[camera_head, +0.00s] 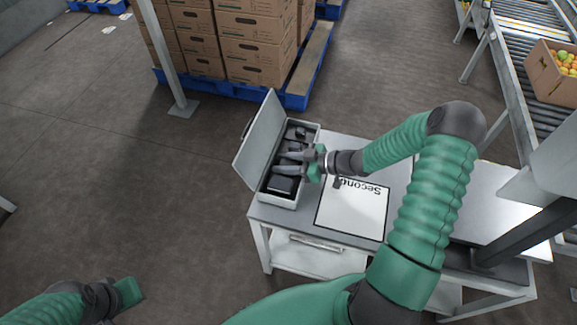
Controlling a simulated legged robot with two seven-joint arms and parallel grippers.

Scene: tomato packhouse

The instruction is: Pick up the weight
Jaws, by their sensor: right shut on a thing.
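An open grey case (310,160) stands at the left end of the table, with its lid (262,137) tilted up to the left. Several dark weights sit inside; a large block-like weight (282,185) lies at the near end and smaller ones (297,133) at the far end. My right gripper (284,162) reaches into the case from the right, over its middle. It is shut on a dark weight there, mostly hidden by the fingers. My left gripper (128,295) is low at the bottom left, over the floor, away from the table; its fingers are unclear.
A white panel marked "Second" (352,210) lies on the grey table (398,178) right of the case. Stacked cartons (255,45) on a blue pallet (297,100) stand behind, beside a post (163,55). A roller conveyor with a fruit box (543,80) is at right.

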